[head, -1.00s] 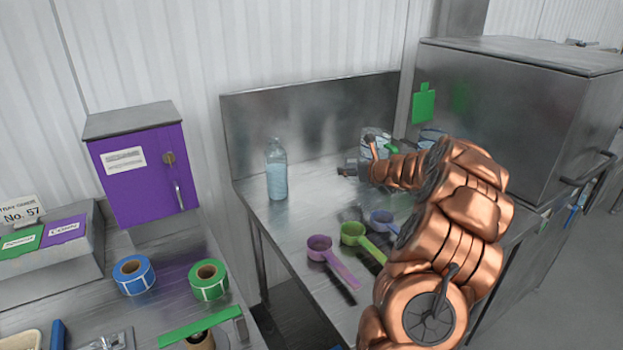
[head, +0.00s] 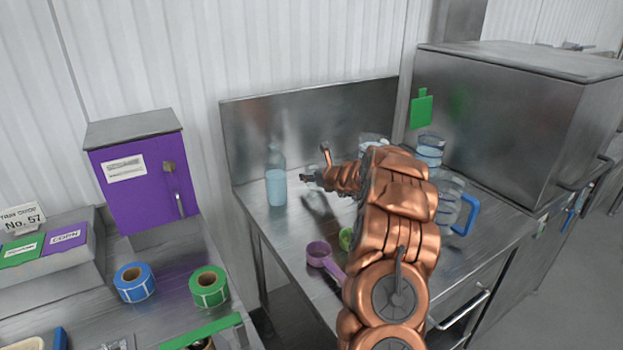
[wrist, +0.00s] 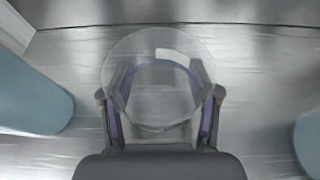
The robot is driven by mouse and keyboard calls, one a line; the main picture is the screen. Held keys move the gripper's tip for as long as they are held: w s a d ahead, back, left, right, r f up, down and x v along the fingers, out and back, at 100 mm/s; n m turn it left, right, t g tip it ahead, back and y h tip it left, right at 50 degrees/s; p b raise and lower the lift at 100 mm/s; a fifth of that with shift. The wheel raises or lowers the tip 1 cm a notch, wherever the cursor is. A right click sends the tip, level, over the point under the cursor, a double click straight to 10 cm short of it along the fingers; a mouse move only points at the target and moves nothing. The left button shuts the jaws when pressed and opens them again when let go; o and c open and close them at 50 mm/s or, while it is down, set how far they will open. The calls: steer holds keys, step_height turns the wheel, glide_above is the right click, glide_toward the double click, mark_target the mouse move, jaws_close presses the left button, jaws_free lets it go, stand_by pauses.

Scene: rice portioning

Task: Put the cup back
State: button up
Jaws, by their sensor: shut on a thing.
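A clear, see-through cup (wrist: 158,112) is between the two fingers of my gripper (wrist: 160,105) in the wrist view. The fingers are shut on its sides, and its round rim faces the camera. Bare metal table shows around and through the cup. In the head view my gripper (head: 308,178) is over the metal table (head: 300,220), just right of the clear bottle. The cup is small and hard to make out there, and my arm hides part of the table behind it.
A clear bottle with bluish contents (head: 276,180) stands close to the left. A purple scoop (head: 320,254) and a partly hidden green scoop (head: 346,238) lie in front. A pitcher with a blue handle (head: 450,200) and other clear containers (head: 430,150) stand on the right.

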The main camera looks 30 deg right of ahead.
steer(key=shift+f, duration=0.65)
steer(key=shift+f, duration=0.2)
steer(key=o, duration=1.2)
steer(key=shift+o, duration=0.2)
steer(key=shift+r, duration=0.1)
steer(key=shift+r, duration=0.2)
steer(key=shift+s+r, duration=0.15)
steer(key=shift+s, duration=0.45)
steer(key=b+v, duration=0.2)
steer(key=v, duration=0.8)
steer(key=shift+s+r, duration=0.2)
steer(key=shift+s, duration=0.1)
steer(key=shift+a, duration=0.1)
